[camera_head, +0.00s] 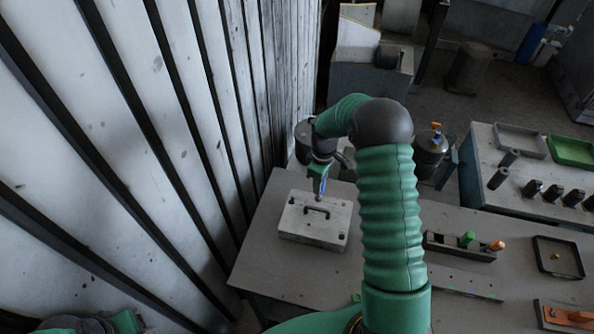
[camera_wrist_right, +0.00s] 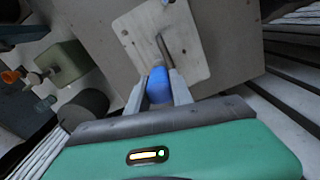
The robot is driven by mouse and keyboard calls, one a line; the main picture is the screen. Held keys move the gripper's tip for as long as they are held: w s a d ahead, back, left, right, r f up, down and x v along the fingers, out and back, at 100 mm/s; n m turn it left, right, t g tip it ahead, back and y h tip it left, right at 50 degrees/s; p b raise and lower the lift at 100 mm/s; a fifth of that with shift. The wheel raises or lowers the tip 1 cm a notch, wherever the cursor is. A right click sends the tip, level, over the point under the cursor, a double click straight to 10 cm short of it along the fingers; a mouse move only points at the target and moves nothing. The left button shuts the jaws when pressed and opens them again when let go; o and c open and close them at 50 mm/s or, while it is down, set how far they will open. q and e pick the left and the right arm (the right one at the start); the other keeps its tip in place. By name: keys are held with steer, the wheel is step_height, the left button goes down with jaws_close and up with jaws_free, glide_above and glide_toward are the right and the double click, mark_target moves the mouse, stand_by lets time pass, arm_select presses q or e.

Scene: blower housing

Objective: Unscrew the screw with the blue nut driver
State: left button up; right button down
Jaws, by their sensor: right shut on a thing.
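My right gripper (camera_head: 321,180) is shut on the blue nut driver (camera_head: 323,187), which stands roughly upright above the back edge of the light metal housing plate (camera_head: 300,228). The driver's tip is close to the plate; I cannot tell whether it touches. In the right wrist view, the driver's blue handle (camera_wrist_right: 158,86) sits between the two fingers (camera_wrist_right: 157,92), with the plate (camera_wrist_right: 190,62) beyond it. No screw is clearly visible; the spot under the driver is hidden. Only a piece of my left arm shows at the lower left of the head view, without its fingers.
The plate has a dark handle (camera_head: 316,210) and lies on a grey table (camera_head: 270,262). A rack (camera_head: 450,248) with green and orange-handled tools and a black tray (camera_head: 558,258) with a small brass-coloured piece stand to the right. A corrugated wall (camera_head: 180,110) borders the left.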

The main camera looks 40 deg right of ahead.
steer(key=s+d+m+p, duration=0.15)
steer(key=s+m, duration=0.25)
steer(key=s, duration=0.7)
steer(key=shift+m, duration=0.4)
steer(key=f+b, duration=0.1)
steer(key=f, duration=0.1)
steer(key=f+b, duration=0.2)
steer(key=s+f+b, duration=0.1)
steer(key=b, duration=0.1)
steer(key=shift+d+f, duration=0.35)
steer(key=shift+f, duration=0.05)
steer(key=shift+w, duration=0.1)
steer(key=shift+a+f, duration=0.1)
steer(key=shift+f, duration=0.15)
